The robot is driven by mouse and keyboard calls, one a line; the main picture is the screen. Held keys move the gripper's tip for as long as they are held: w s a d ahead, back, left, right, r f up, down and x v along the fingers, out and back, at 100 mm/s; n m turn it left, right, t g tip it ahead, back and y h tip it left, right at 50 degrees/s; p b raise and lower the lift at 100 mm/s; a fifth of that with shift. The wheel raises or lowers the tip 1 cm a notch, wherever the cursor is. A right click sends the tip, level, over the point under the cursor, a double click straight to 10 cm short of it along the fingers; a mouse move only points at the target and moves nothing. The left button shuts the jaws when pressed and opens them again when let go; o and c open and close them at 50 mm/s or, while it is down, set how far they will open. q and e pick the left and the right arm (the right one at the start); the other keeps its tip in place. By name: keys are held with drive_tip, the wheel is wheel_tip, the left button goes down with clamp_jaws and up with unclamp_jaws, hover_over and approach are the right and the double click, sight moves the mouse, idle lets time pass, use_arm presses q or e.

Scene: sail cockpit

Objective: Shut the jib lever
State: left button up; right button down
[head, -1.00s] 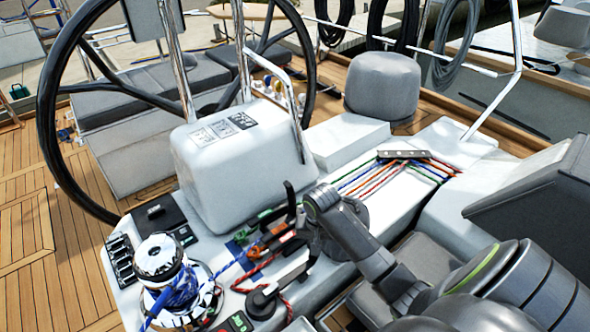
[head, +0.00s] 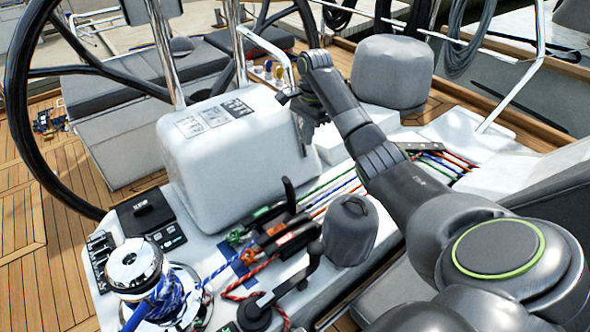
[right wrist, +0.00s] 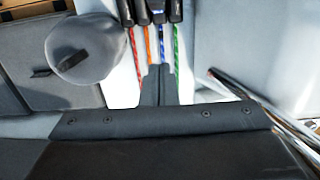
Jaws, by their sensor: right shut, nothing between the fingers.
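I cannot read which one is the jib lever. Clutch ends (right wrist: 152,12) also show at the top of the right wrist view, with red, orange, blue and green lines. My right gripper (head: 306,108) is shut and empty, raised beside the white pedestal box, behind and above the clutches and apart from the upright lever. My left gripper is out of view.
A chrome winch (head: 134,268) with blue rope stands at the front left. A grey covered winch (head: 350,230) is right of the clutches. A winch handle (head: 300,272) lies in front. The white pedestal box (head: 222,155) and steering wheel (head: 20,90) stand behind.

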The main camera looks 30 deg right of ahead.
drive_tip(key=shift+s, duration=0.1)
drive_tip(key=a+f+p, duration=0.3)
drive_tip(key=a+f, duration=0.1)
drive_tip(key=f, duration=0.6)
drive_tip(key=shift+s+a+f+p, duration=0.2)
drive_tip(key=shift+a+f+p, duration=0.1)
drive_tip(key=shift+a+p, duration=0.1)
drive_tip(key=shift+d, duration=0.1)
